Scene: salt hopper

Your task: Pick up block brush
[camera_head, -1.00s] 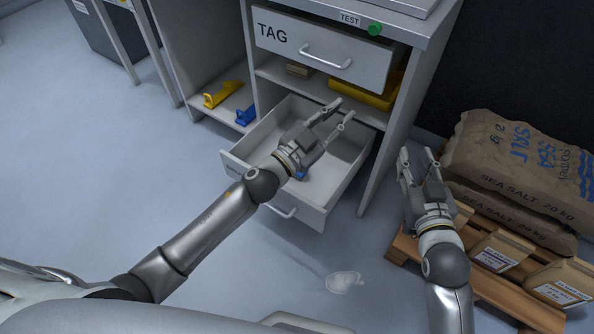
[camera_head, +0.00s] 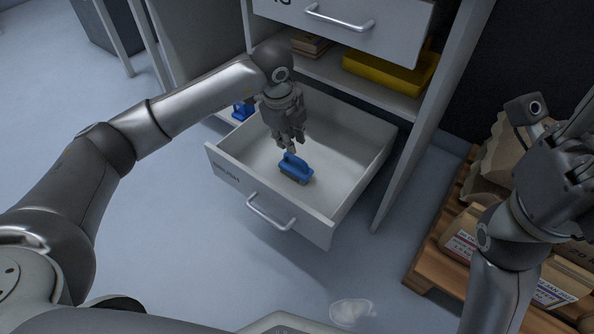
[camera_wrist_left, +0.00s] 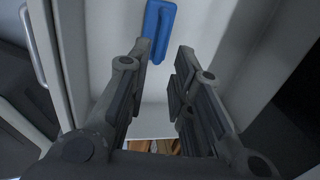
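The block brush (camera_head: 296,168) is blue on top with a paler underside and lies on the floor of the open drawer (camera_head: 345,205). It also shows at the top of the left wrist view (camera_wrist_left: 160,24). My left gripper (camera_head: 290,147) points down into the drawer, just above and behind the brush in the head view. In the left wrist view its two fingers (camera_wrist_left: 161,68) are apart with nothing between them, and the brush is beyond their tips. My right gripper (camera_head: 562,165) is at the right edge, partly cut off, and its fingers cannot be made out.
A wooden pallet (camera_head: 428,255) with packages stands at right. White spilled material (camera_head: 351,311) lies on the floor.

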